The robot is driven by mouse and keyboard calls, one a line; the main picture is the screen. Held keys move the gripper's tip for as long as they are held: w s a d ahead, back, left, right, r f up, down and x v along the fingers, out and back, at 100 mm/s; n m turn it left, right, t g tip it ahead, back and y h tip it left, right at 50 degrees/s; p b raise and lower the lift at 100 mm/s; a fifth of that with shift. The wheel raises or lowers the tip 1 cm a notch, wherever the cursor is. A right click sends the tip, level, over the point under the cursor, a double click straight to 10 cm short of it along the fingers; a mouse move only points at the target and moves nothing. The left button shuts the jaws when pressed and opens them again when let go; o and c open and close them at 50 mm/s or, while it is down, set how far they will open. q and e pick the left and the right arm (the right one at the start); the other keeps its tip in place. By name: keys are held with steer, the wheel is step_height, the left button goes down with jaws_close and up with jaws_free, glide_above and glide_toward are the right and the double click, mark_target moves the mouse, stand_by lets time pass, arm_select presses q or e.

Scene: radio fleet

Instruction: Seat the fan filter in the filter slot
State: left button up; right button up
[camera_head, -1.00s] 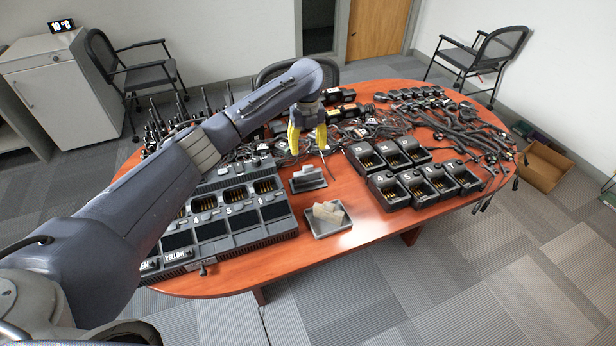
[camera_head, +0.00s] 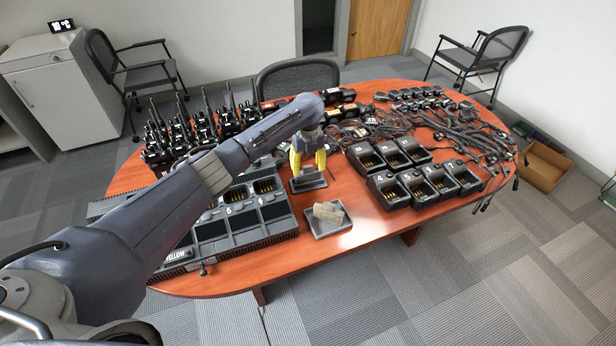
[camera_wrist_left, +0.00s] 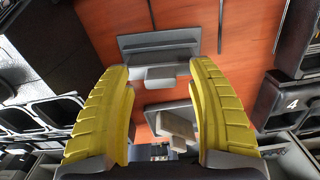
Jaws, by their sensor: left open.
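A small dark stand (camera_head: 309,186) is on the table, with a grey upright piece on it. In the wrist view that piece has a grey block (camera_wrist_left: 160,76) jutting toward me. A grey tray (camera_head: 325,232) just in front holds a beige block-like piece (camera_head: 328,212); it also shows in the wrist view (camera_wrist_left: 178,122). I cannot tell for sure which is the fan filter and which holds the filter slot. My left gripper (camera_head: 308,170) is open over the stand, its yellow fingers on either side of the grey block. It hides most of the upright piece. My right gripper is not in view.
A large charger bank (camera_head: 235,225) lies left of the stand and tray. Several single chargers (camera_head: 415,180) are to the right. Radios (camera_head: 195,125) stand at the back left, and cables (camera_head: 455,135) spread over the back right. Bare table surrounds the tray.

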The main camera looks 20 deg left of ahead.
arm_select(q)
steer(key=shift+f, duration=0.1)
jaws_close()
stand_by(0.5)
